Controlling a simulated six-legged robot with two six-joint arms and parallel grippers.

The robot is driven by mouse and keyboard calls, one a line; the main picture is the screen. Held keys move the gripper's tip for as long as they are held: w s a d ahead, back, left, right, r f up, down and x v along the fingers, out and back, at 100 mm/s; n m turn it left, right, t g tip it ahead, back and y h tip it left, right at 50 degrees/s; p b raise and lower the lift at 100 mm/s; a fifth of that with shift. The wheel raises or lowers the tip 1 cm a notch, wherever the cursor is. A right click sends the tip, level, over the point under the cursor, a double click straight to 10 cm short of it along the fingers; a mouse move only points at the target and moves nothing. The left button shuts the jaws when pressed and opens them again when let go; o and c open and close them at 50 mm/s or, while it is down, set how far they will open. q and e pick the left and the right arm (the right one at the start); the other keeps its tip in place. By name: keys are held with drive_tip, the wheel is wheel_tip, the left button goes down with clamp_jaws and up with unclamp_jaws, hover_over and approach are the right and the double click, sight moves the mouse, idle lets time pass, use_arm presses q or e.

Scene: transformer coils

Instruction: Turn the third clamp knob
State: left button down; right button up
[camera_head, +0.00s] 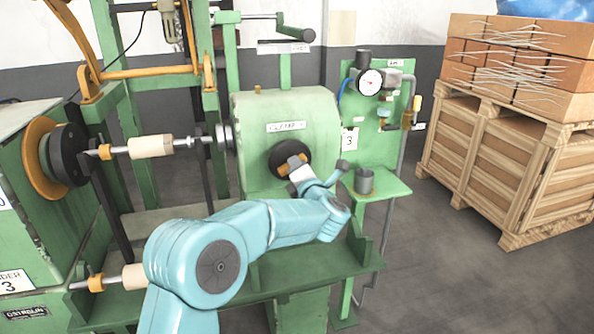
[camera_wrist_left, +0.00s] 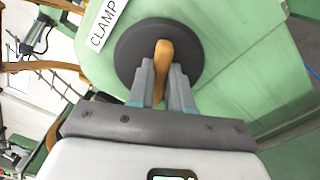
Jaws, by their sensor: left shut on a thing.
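The clamp knob is a black round disc with an orange-brown grip bar (camera_head: 291,163) on the front of the green clamp housing (camera_head: 262,108), under a label reading CLAMP and partly hard to read. In the left wrist view the black disc (camera_wrist_left: 130,52) fills the upper middle, and its bar (camera_wrist_left: 164,62) stands between the fingers. My left gripper (camera_wrist_left: 164,82) is shut on the bar, one grey finger on each side. In the head view the wrist of my blue left arm reaches up to the knob from below. My right gripper is not in view.
A green panel with a pressure gauge (camera_head: 370,82) and a sign with a 3 stands right of the housing. A grey cup (camera_head: 363,181) sits on a small green shelf (camera_head: 392,189). A spindle with a pale roll (camera_head: 151,146) lies left. A wooden crate (camera_head: 500,150) stands far right.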

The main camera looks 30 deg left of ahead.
use_arm(q)
drive_tip(key=m+p, duration=0.2)
drive_tip(key=m, duration=0.4)
drive_tip(key=f+m+p, duration=0.1)
drive_tip(key=m+p, duration=0.1)
drive_tip(key=m, duration=0.5)
drive_tip(key=m+p, duration=0.2)
drive_tip(key=m, duration=0.4)
drive_tip(key=shift+s+a+f+m+p, duration=0.1)
drive_tip(key=shift+s+f+m+p, duration=0.1)
drive_tip(key=shift+m+p, duration=0.15)
idle(0.3)
drive_tip(key=c, duration=1)
unclamp_jaws()
drive_tip(key=shift+c, duration=0.2)
drive_tip(key=b+v, duration=0.3)
drive_tip(key=v, duration=1.3)
drive_tip(key=shift+s, duration=0.15)
